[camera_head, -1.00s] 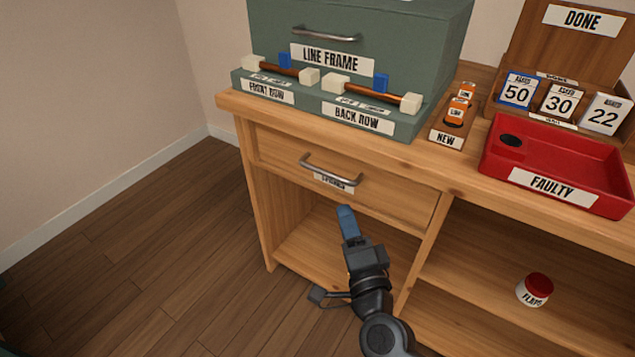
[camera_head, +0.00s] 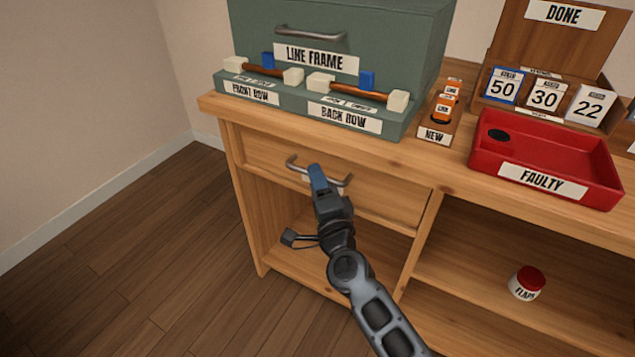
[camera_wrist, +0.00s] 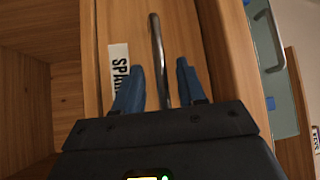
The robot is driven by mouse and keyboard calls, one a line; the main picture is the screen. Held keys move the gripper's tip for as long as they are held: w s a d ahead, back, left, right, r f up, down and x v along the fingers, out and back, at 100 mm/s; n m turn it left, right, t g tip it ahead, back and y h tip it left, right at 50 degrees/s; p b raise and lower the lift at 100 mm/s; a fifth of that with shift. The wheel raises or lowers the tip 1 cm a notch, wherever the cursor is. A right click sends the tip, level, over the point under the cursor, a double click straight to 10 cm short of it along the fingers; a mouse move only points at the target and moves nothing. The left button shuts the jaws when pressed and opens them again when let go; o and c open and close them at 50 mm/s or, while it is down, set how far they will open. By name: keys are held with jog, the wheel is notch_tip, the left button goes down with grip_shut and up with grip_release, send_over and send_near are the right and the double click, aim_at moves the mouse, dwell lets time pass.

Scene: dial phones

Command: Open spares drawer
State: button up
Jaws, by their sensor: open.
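The spares drawer (camera_head: 385,203) is a wooden drawer front under the left part of the bench top, and it looks closed. Its curved metal handle (camera_head: 297,166) is partly hidden behind my gripper (camera_head: 316,170) in the head view. In the wrist view, the handle (camera_wrist: 156,50) runs between the two blue fingers of my gripper (camera_wrist: 159,80), which are open around its near end. I cannot tell whether either finger touches it. The label (camera_wrist: 119,75), partly covered by a finger, starts "SPAR".
A green cabinet labelled LINE FRAME (camera_head: 345,40) stands on the bench above the drawer. A red FAULTY tray (camera_head: 545,155) is at right. A FLAPS jar (camera_head: 527,283) sits on the lower shelf. Open floor (camera_head: 130,260) lies at left.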

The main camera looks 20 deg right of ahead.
jog(key=shift+c, duration=0.2)
grip_shut()
dwell(0.4)
